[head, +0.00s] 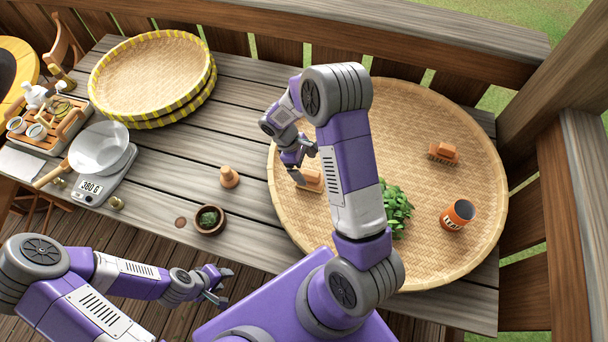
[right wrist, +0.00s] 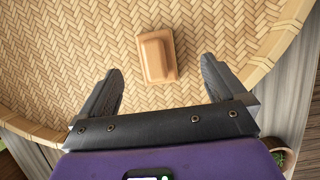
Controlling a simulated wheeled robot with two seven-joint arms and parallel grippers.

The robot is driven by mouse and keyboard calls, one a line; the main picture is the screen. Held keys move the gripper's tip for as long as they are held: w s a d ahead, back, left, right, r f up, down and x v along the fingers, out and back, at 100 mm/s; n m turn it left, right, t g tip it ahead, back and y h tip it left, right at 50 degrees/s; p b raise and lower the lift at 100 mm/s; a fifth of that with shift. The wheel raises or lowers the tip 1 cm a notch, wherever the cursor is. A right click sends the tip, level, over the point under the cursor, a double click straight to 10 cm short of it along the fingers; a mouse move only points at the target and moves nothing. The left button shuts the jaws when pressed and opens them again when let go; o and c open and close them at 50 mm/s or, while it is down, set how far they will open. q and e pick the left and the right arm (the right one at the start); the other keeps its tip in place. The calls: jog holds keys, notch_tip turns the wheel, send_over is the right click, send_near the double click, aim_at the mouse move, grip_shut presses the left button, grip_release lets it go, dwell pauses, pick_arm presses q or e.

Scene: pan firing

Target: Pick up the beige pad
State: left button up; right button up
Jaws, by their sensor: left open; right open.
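The beige pad (head: 313,181), a small block with a raised grip, lies on the large round woven tray (head: 420,262), near its left side. My arm partly hides it in the head view. In the right wrist view the pad (right wrist: 157,57) lies just beyond and between the two fingertips, not touched by them. My right gripper (head: 297,166) is open and empty above the tray, beside the pad; its spread fingers show in the right wrist view (right wrist: 161,72). My left gripper (head: 221,287) is open and empty in front of the table's front edge.
On the tray are an orange-brown pad (head: 443,153), an orange cup (head: 457,215) and green leaves (head: 397,210). Left of it stand a wooden peg-like piece (head: 229,177) and a small bowl (head: 208,220). Stacked yellow-rimmed baskets (head: 152,75), a scale (head: 92,188) and pan (head: 98,148) are farther left.

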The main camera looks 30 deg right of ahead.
aim_at(306, 172)
jog(key=shift+w+f+b, duration=0.3)
jog(key=shift+f+b, duration=0.05)
jog(key=shift+f, duration=0.3)
jog(key=shift+w+f+b, duration=0.3)
jog(key=shift+f+b, duration=0.05)
jog(key=shift+f, duration=0.25)
jog(key=shift+w+f, duration=0.1)
jog(key=shift+f, duration=0.2)
jog(key=x, duration=0.4)
jog(key=b+x, duration=0.1)
jog(key=x, duration=0.2)
jog(key=shift+s+d+r, duration=0.2)
jog(key=shift+s+d, duration=0.1)
jog(key=shift+s, duration=0.05)
pick_arm(q)
jog(key=f, duration=0.1)
jog(key=w+f, duration=0.1)
jog(key=f, duration=0.1)
jog(key=shift+w+f, duration=0.15)
pick_arm(e)
jog(key=c, duration=1.5)
pick_arm(q)
jog(key=shift+r+p, duration=0.8)
jog(key=shift+p, duration=0.05)
pick_arm(e)
notch_tip(306, 172, up, 10)
jog(key=shift+r, duration=0.1)
